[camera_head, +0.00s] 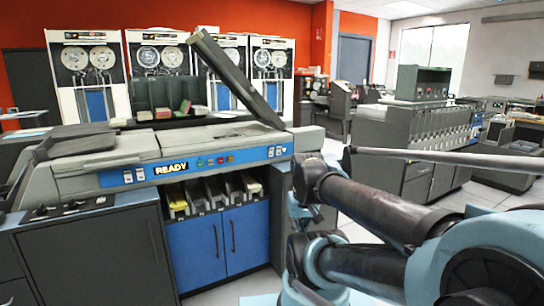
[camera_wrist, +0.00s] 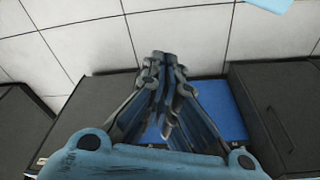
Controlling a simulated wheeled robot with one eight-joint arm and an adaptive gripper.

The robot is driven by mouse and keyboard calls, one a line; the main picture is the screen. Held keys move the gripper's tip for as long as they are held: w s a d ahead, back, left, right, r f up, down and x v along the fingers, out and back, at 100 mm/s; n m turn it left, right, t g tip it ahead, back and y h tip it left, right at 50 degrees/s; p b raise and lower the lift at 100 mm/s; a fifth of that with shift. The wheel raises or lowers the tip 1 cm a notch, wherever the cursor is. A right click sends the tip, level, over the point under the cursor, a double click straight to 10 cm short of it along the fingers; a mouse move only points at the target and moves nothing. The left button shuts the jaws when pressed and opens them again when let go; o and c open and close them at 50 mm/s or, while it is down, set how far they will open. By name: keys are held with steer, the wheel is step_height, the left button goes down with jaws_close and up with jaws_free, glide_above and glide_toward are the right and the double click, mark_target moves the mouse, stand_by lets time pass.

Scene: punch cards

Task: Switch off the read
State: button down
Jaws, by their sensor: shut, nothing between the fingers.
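A grey card machine with a sloping blue control panel (camera_head: 110,179) stands at left centre in the head view. A pair of pale switches (camera_head: 133,175) sits left of the sign, and another pair (camera_head: 276,151) sits at the panel's right end. Their labels and positions are too small to read. My gripper (camera_wrist: 158,62) is shut and empty in the wrist view, above the floor and cabinets. No switch shows there.
Blue cabinet doors (camera_head: 218,246) and open card slots are under the panel. A raised grey lid (camera_head: 236,80) slants above the machine. Another grey machine (camera_head: 410,128) stands at right. White tiled floor (camera_wrist: 195,35) shows in the wrist view.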

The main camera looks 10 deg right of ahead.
steer(key=w+a+r+m+t+y, duration=0.1)
steer(key=w+r+m, duration=0.2)
steer(key=w+m, duration=0.35)
steer(key=w+r+m+t+y, duration=0.1)
steer(key=w+r+m, duration=0.3)
steer(key=w, duration=0.5)
steer(key=w+a+r+m+t+y, duration=0.1)
steer(key=w+r+m+t, duration=0.15)
steer(key=w+m, duration=0.4)
steer(key=w+d+r+m+t, duration=0.1)
steer(key=w+d+m, duration=0.2)
steer(key=w+m, duration=0.4)
steer(key=w+d+r+m+t, duration=0.2)
steer(key=w+m, duration=0.6)
steer(key=w, duration=1.1)
steer(key=d, duration=0.2)
steer(key=shift+w+d+r+y, duration=0.15)
steer(key=shift+d+r+y, duration=0.15)
steer(key=shift+y, duration=0.1)
steer(key=shift+f, duration=0.1)
